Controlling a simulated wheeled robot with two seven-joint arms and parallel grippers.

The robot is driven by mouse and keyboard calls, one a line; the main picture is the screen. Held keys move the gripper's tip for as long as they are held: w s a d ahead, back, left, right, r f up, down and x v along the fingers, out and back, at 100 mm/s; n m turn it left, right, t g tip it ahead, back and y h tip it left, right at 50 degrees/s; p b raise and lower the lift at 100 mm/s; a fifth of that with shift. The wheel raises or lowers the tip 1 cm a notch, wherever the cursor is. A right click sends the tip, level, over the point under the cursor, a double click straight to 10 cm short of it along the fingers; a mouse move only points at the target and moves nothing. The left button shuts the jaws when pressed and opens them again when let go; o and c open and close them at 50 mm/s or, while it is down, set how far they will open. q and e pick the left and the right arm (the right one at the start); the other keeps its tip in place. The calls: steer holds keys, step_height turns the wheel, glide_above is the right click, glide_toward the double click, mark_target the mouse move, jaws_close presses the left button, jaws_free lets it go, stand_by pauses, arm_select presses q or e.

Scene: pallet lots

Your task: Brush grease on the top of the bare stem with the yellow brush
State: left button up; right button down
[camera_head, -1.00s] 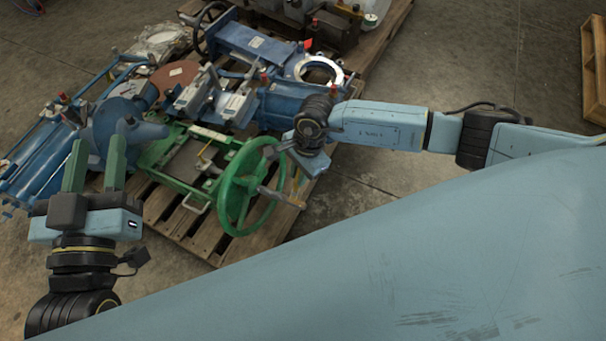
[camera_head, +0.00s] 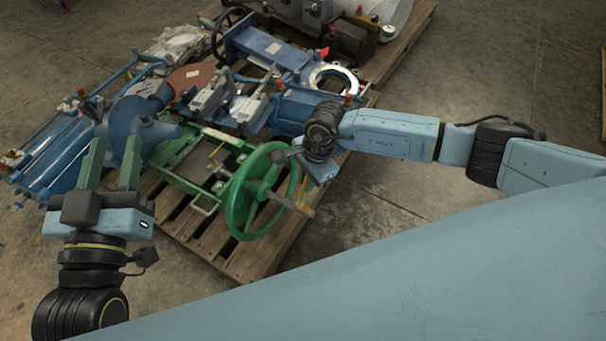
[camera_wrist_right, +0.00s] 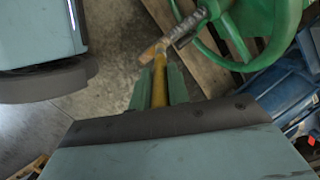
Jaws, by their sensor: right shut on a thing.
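The green handwheel (camera_head: 235,205) stands on a green valve frame on the pallet. A bare grey stem (camera_head: 272,195) sticks out of its hub to the right; it also shows in the right wrist view (camera_wrist_right: 189,27). My right gripper (camera_wrist_right: 160,88) is shut on the yellow brush (camera_wrist_right: 160,82), just beside the wheel. The tan brush head (camera_wrist_right: 153,51) lies across the outer end of the stem in that view; I cannot tell if they touch. My right gripper (camera_head: 307,183) is partly hidden by its own wrist in the head view. My left gripper (camera_head: 113,152) is open, empty, at the left.
Blue valves (camera_head: 50,150) and other metal parts crowd the wooden pallet (camera_head: 240,262) behind and left of the wheel. A blue valve with a bright ring flange (camera_head: 334,78) stands behind my right wrist. Bare concrete floor (camera_head: 385,205) lies to the right.

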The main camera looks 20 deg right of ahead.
steer(key=shift+w+a+f+b, duration=0.15)
steer(key=shift+w+a+b, duration=0.25)
steer(key=shift+s+d+p, duration=0.45)
steer(key=shift+s+p, duration=0.1)
steer(key=shift+w+a+r+p, duration=0.2)
steer(key=shift+r+p, duration=0.45)
steer(key=shift+r, duration=0.4)
steer(key=shift+w+a+r+p, duration=0.1)
steer(key=shift+w+r+p, duration=0.1)
steer(key=shift+r+p, duration=0.7)
steer(key=shift+w+a+r+p, duration=0.15)
steer(key=shift+r+p, duration=0.3)
steer(key=shift+r, duration=0.85)
